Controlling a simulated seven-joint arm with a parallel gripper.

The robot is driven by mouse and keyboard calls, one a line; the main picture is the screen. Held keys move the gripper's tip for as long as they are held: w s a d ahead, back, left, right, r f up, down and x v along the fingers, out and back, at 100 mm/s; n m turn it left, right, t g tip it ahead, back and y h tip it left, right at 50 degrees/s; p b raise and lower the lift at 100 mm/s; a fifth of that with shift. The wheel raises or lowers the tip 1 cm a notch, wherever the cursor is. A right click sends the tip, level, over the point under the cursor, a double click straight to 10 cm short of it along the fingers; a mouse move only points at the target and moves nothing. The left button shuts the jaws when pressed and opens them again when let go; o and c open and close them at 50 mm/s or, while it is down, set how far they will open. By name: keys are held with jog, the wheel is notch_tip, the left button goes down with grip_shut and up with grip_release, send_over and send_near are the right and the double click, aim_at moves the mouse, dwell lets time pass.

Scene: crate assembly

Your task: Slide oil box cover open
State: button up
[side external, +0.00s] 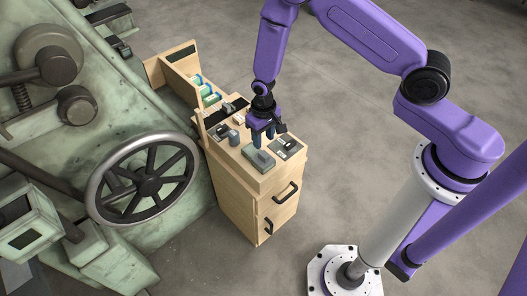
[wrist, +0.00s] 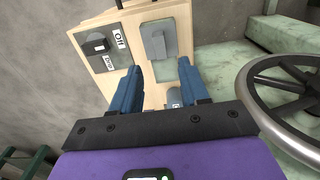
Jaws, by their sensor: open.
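The oil box appears to be the grey-green box (side external: 258,160) on top of the wooden cabinet. Its flat grey cover (wrist: 158,42) has a small raised handle and lies just beyond my fingertips in the wrist view. I cannot tell whether the cover is shifted. My gripper (side external: 263,139) is above the cabinet top, behind the box in the side view. In the wrist view my gripper (wrist: 159,68) has its two blue fingers apart, with nothing held between them.
A switch panel with a black knob and an "Off" label (wrist: 98,45) sits beside the box. A small grey cylinder (side external: 234,138) stands on the wooden cabinet (side external: 234,192). A large handwheel (side external: 144,182) on the green machine is close to the cabinet.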

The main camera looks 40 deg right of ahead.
aim_at(263, 155)
notch_tip(263, 155, down, 8)
jog(key=shift+r, duration=0.25)
